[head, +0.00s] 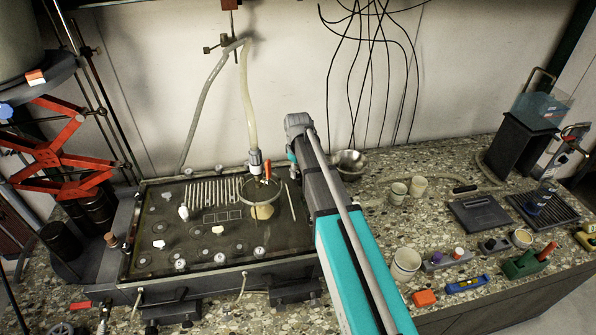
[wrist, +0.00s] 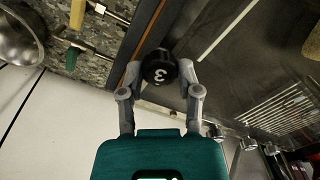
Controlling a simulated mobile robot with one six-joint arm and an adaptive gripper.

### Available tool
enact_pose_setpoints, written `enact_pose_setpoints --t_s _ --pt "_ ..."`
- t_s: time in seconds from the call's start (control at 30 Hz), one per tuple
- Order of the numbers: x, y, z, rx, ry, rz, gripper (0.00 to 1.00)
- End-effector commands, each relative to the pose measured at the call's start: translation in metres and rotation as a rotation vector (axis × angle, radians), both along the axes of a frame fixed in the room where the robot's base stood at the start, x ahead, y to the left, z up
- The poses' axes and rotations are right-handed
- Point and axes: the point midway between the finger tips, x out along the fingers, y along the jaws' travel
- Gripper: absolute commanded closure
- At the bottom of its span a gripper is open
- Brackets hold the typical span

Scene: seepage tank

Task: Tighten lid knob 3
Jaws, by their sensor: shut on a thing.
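Lid knob 3 (wrist: 158,66) is a round black knob with a white 3 on its top, in the upper middle of the wrist view. My gripper (wrist: 164,75) is shut on it, with a grey finger on each side. The knob sits at the edge of the dark tank lid (wrist: 225,90), beside a brown strip. In the head view, the tank lid (head: 145,230) lies left of my arm, which hides knob 3 and my fingers.
Several small pale fittings stand on the lid, with a clear ring (head: 262,208) and a hose (head: 248,105) above it. A metal bowl (head: 349,164) stands behind the arm. White cups (head: 406,262) and small tools crowd the counter at right.

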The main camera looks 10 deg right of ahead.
Motion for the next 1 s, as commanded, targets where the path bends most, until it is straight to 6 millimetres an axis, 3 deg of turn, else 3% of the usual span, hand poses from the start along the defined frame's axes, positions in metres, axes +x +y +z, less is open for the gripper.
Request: enact_pose_setpoints --t_s 0.4,1.0 --pt "0.0005 0.0001 0.0 -0.003 -0.001 -0.275 1.0" --pt "0.0005 -0.001 0.0 -0.002 -0.001 -0.336 1.0"
